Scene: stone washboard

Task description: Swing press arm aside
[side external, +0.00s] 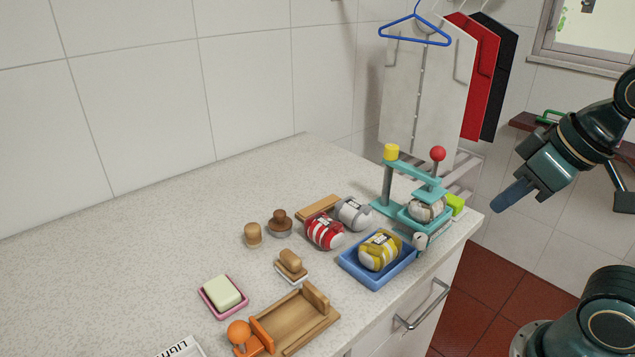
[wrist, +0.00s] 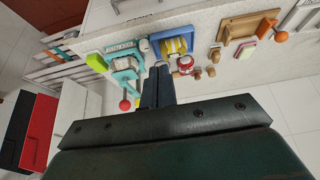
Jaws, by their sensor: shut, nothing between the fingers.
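The teal press stands at the counter's right end in the side view. Its post carries a yellow cap (side external: 391,152). Its press arm (side external: 413,171) reaches from the post over a whitish bundle (side external: 427,208) in a teal tray. A red ball knob (side external: 438,153) stands on a stem at the arm's free end. The knob also shows in the wrist view (wrist: 125,105), left of my fingers. My gripper (side external: 499,205) is shut and empty, off the counter's edge to the right of the press, apart from it. In the wrist view its fingers (wrist: 158,72) point toward the counter.
A blue tray (side external: 350,266) with a yellow striped bundle (side external: 380,250) sits in front of the press. Red (side external: 324,232) and grey bundles lie left of it. A lime-green block (side external: 455,204) is beside the press. Shirts hang behind. The counter's left side is clear.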

